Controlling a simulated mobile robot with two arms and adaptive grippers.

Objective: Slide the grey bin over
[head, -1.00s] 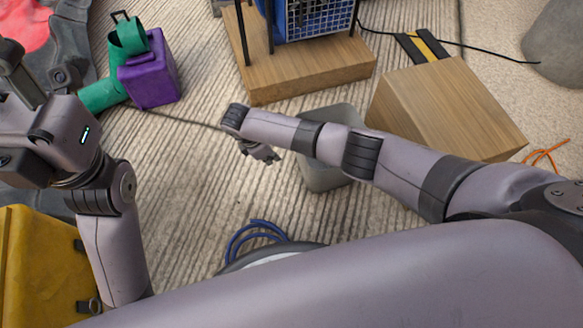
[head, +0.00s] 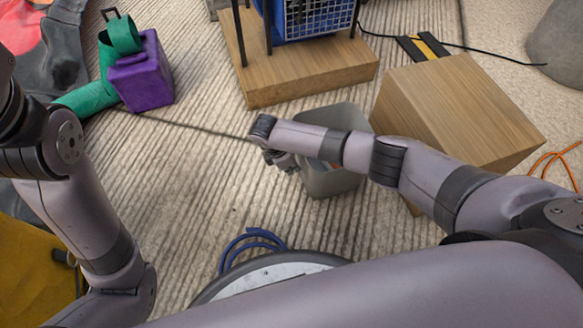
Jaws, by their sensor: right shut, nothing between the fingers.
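The grey bin (head: 327,184) stands upright on the ribbed floor near the middle of the head view, with its open top facing up. My right forearm crosses over it and hides part of its rim and inside. Something orange and blue shows faintly in the bin. My right gripper (head: 284,162) is shut and empty at the bin's left side, close to the rim; I cannot tell whether it touches. My left arm is at the left edge, and its gripper is out of view.
A wooden platform (head: 300,80) with a blue crate (head: 312,18) stands behind the bin. A wooden box (head: 460,105) is close on its right. A purple box (head: 142,75) and green tube (head: 88,100) lie at upper left. Floor left of the bin is clear, except a dark cable.

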